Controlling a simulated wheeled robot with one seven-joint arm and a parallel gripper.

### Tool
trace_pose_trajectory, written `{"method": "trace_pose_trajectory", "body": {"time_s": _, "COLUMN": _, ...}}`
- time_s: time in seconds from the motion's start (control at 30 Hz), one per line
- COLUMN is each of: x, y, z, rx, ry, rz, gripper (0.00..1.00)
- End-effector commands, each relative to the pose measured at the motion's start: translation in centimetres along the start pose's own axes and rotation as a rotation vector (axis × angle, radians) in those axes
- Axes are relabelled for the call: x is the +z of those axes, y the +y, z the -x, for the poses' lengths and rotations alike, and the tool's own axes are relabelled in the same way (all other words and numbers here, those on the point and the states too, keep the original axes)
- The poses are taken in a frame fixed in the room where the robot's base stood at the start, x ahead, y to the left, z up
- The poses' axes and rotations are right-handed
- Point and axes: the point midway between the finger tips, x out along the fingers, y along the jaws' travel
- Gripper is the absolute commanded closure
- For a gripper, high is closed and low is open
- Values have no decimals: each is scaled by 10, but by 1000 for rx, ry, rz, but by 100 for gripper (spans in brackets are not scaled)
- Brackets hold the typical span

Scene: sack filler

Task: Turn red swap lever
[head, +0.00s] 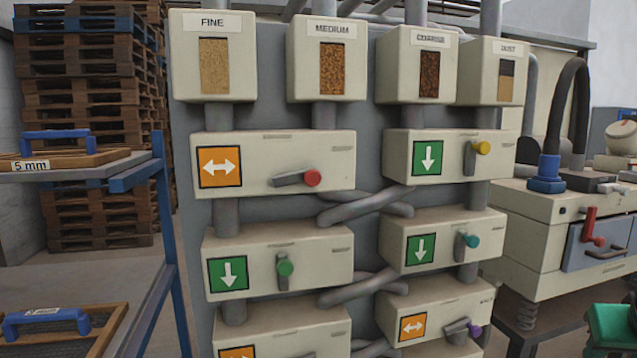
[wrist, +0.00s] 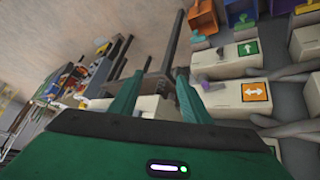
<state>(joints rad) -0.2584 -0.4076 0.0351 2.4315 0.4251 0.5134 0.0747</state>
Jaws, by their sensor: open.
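The red swap lever (head: 312,178) is a short grey handle with a red knob. It sits on the upper left cream box (head: 265,150), next to an orange sign with a two-way arrow. The handle lies nearly level, with its knob to the right. My gripper (head: 612,325) shows only as a green part at the lower right edge, well right of and below the lever. In the wrist view the green fingers of my gripper (wrist: 156,90) are apart, with nothing seen held between them. The red lever cannot be made out there.
Other boxes carry levers with yellow (head: 482,147), teal (head: 472,241), green (head: 285,268) and purple (head: 474,331) knobs. Crossing grey pipes (head: 365,205) join them. A separate red handle (head: 590,226) is on the right machine. A blue-framed rack (head: 165,220) stands left.

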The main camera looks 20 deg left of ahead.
Motion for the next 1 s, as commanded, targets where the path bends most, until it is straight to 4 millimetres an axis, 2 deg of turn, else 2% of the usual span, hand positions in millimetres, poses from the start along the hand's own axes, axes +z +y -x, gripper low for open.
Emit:
{"method": "trace_pose_trajectory", "body": {"time_s": 0.03, "x": -22, "y": -32, "z": 9, "rx": -32, "ry": 81, "rz": 54, "gripper": 57}}
{"method": "trace_pose_trajectory", "body": {"time_s": 0.1, "x": -51, "y": -75, "z": 26, "rx": -75, "ry": 202, "rz": 111, "gripper": 57}}
{"method": "trace_pose_trajectory", "body": {"time_s": 0.17, "x": -72, "y": -114, "z": 45, "rx": -120, "ry": 306, "rz": 156, "gripper": 57}}
{"method": "trace_pose_trajectory", "body": {"time_s": 0.23, "x": -91, "y": -162, "z": 74, "rx": -184, "ry": 425, "rz": 205, "gripper": 57}}
{"method": "trace_pose_trajectory", "body": {"time_s": 0.3, "x": -103, "y": -210, "z": 110, "rx": -256, "ry": 543, "rz": 246, "gripper": 57}}
{"method": "trace_pose_trajectory", "body": {"time_s": 0.37, "x": -108, "y": -249, "z": 143, "rx": -322, "ry": 639, "rz": 277, "gripper": 57}}
{"method": "trace_pose_trajectory", "body": {"time_s": 0.4, "x": -108, "y": -273, "z": 167, "rx": -367, "ry": 698, "rz": 293, "gripper": 57}}
{"method": "trace_pose_trajectory", "body": {"time_s": 0.5, "x": -104, "y": -321, "z": 221, "rx": -472, "ry": 825, "rz": 322, "gripper": 57}}
{"method": "trace_pose_trajectory", "body": {"time_s": 0.6, "x": -94, "y": -353, "z": 266, "rx": -556, "ry": 915, "rz": 338, "gripper": 57}}
{"method": "trace_pose_trajectory", "body": {"time_s": 0.7, "x": -87, "y": -371, "z": 295, "rx": -612, "ry": 973, "rz": 344, "gripper": 57}}
{"method": "trace_pose_trajectory", "body": {"time_s": 0.83, "x": -84, "y": -382, "z": 310, "rx": -641, "ry": 1002, "rz": 346, "gripper": 57}}
{"method": "trace_pose_trajectory", "body": {"time_s": 1.0, "x": -96, "y": -394, "z": 304, "rx": -642, "ry": 1003, "rz": 346, "gripper": 57}}
